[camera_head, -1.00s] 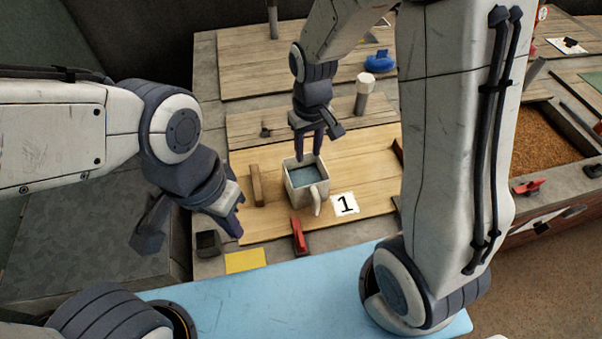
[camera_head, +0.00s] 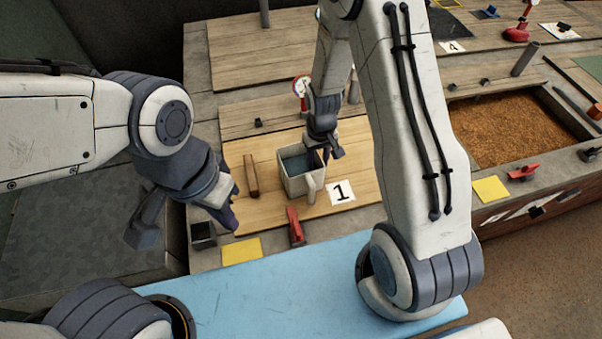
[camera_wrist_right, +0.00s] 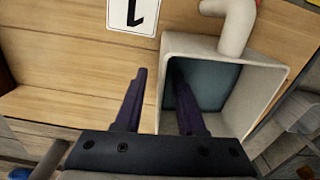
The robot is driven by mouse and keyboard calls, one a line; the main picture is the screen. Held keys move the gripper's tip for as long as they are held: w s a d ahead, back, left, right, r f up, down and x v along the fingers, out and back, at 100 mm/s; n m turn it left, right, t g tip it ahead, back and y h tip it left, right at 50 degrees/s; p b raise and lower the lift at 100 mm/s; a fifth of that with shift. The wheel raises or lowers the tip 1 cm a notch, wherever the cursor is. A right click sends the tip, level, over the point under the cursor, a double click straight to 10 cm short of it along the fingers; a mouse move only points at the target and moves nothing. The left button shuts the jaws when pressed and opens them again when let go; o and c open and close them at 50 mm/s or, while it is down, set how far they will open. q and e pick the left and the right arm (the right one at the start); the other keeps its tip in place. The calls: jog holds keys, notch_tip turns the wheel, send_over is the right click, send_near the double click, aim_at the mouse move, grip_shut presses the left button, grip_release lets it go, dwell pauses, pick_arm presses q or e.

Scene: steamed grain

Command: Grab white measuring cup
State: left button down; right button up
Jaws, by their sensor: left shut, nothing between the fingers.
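The white measuring cup (camera_head: 290,184) is a square, open-topped cup with a handle and a blue-grey inside. It stands upright on the wooden board beside the card marked 1. It also shows in the right wrist view (camera_wrist_right: 228,47). My right gripper (camera_head: 322,155) is at the cup's right rim, pointing down. In the right wrist view its fingers (camera_wrist_right: 160,95) are apart, one over the cup's opening and one outside, with the cup wall between them. Gaps show beside the wall. My left gripper (camera_head: 233,220) is shut and empty, left of the cup, above the board's front left corner.
A brown wooden block (camera_head: 251,176) lies left of the cup. A red clamp (camera_head: 295,227) is in front of it, and the number card (camera_head: 341,192) is to its right. A yellow square (camera_head: 241,251) lies near the front edge. A grain-filled bin (camera_head: 510,130) is at the right.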

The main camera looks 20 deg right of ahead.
jog(key=shift+f, duration=0.45)
jog(key=shift+c, duration=0.3)
grip_shut()
jog(key=shift+r, duration=0.1)
dwell(0.8)
